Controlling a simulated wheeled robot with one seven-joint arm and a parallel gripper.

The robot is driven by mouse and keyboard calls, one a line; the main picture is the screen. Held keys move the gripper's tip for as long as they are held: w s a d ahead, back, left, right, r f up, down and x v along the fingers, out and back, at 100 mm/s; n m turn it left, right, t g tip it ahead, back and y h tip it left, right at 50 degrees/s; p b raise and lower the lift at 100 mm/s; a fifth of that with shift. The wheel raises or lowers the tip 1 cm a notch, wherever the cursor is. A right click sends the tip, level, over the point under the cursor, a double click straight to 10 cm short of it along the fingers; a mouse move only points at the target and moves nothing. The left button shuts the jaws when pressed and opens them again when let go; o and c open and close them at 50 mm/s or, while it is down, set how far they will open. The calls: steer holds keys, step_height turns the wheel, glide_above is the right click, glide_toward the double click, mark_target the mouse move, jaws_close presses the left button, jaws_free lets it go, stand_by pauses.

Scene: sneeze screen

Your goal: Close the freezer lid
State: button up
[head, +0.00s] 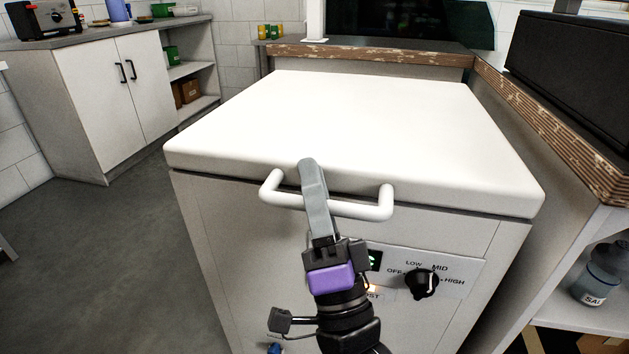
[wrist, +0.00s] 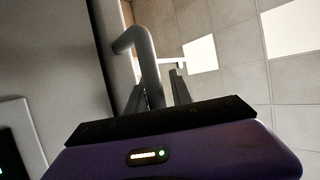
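The white freezer lid (head: 345,120) lies level on top of the freezer body (head: 220,230) in the head view, with a thin dark seam under its front edge. Its white U-shaped handle (head: 370,209) sticks out at the front. My gripper (head: 308,170) is at the left half of the handle, with a grey finger crossing in front of the bar. In the wrist view, the handle (wrist: 148,62) runs between the two fingertips of my gripper (wrist: 157,90). The fingers stand apart with a gap showing on the right side; contact with the bar is unclear.
A control panel with a black knob (head: 422,283) is right of my wrist. A wooden-edged counter (head: 550,115) borders the freezer behind and right. A white cabinet (head: 115,95) stands at the left. The grey floor (head: 90,260) left of the freezer is clear.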

steer(key=v, duration=0.7)
steer(key=shift+s+f+y+p, duration=0.25)
steer(key=shift+s+y+p, duration=0.05)
steer(key=shift+p, duration=0.1)
steer(key=shift+d, duration=0.1)
steer(key=s+d+f+n+g+h, duration=0.25)
steer(key=s+d+f, duration=0.25)
steer(key=s+f, duration=0.25)
steer(key=s+d+f+n+g+h, duration=0.1)
steer(key=s+d+f+n+g, duration=0.25)
steer(key=s+d+f, duration=0.35)
steer(key=s+d+f+n+g+h, duration=0.2)
steer(key=s+f+g, duration=0.1)
steer(key=s, duration=0.5)
steer(key=s+d+f+n+g+h, duration=0.2)
steer(key=s+f, duration=0.1)
steer(key=s, duration=0.4)
step_height(320, 180, up, 31)
steer(key=p, duration=3.1)
steer(key=shift+s+p, duration=0.15)
steer(key=shift+p, duration=0.2)
steer(key=shift+r+y, duration=0.1)
steer(key=shift+y, duration=0.15)
